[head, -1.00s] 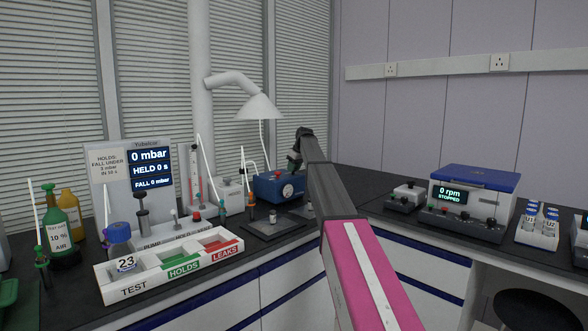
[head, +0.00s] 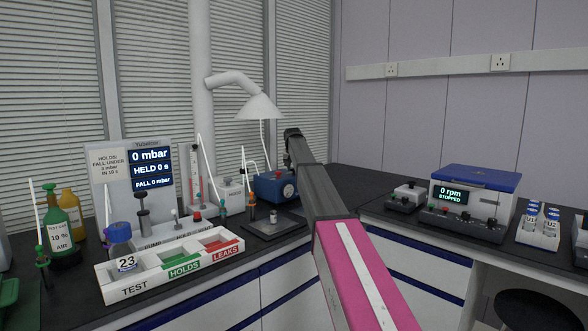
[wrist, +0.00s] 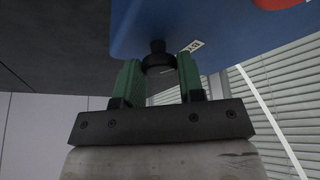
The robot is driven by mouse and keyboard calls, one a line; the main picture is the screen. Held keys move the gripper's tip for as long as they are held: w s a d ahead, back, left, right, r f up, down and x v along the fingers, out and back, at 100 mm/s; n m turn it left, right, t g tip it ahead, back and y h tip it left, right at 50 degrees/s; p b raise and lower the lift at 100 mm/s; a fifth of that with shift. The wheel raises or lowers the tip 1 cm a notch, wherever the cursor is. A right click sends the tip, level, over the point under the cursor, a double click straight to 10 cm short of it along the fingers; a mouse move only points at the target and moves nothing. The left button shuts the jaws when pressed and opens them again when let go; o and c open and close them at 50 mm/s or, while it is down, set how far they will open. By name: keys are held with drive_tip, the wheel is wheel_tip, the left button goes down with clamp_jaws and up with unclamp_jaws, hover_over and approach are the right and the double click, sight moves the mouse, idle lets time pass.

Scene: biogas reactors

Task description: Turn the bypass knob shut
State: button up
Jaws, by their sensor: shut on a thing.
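The bypass knob (wrist: 158,62) is a small round black knob on a short stem, on the face of a blue box (wrist: 215,30). A small white label, only partly legible, sits beside it. My gripper (wrist: 158,72) has its two green fingers on either side of the knob and is shut on it. The knob's turn angle cannot be told.
Left of the blue box stand a dark tray (head: 262,231) with a small vial and a flowmeter stand. A white sorting rack (head: 150,290) and a pressure display (head: 150,170) are further left. A blue-lidded centrifuge (head: 475,190) stands right. A lamp-like hood (head: 259,107) hangs above.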

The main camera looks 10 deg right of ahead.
drive_tip(key=m+h, duration=0.1)
drive_tip(key=m, duration=0.2)
drive_tip(key=m+g+h, duration=0.1)
drive_tip(key=m, duration=0.2)
drive_tip(key=shift+w+a+m, duration=0.15)
drive_tip(key=shift+a+m, duration=0.05)
drive_tip(key=shift+m, duration=0.1)
drive_tip(key=m+g, duration=0.1)
drive_tip(key=m, duration=0.2)
drive_tip(key=m+g+h, duration=0.1)
drive_tip(key=m, duration=0.2)
idle(0.4)
drive_tip(key=o, duration=0.9)
drive_tip(key=r, duration=0.1)
drive_tip(key=a+r, duration=0.2)
drive_tip(key=shift+s+a, duration=0.15)
drive_tip(key=shift+s, duration=0.1)
drive_tip(key=a, duration=0.3)
drive_tip(key=s+a, duration=0.1)
drive_tip(key=a, duration=0.3)
drive_tip(key=s+a, duration=0.1)
drive_tip(key=a, duration=0.2)
drive_tip(key=shift+s+a+f, duration=0.1)
drive_tip(key=shift+s+a, duration=0.05)
drive_tip(key=shift+a, duration=0.15)
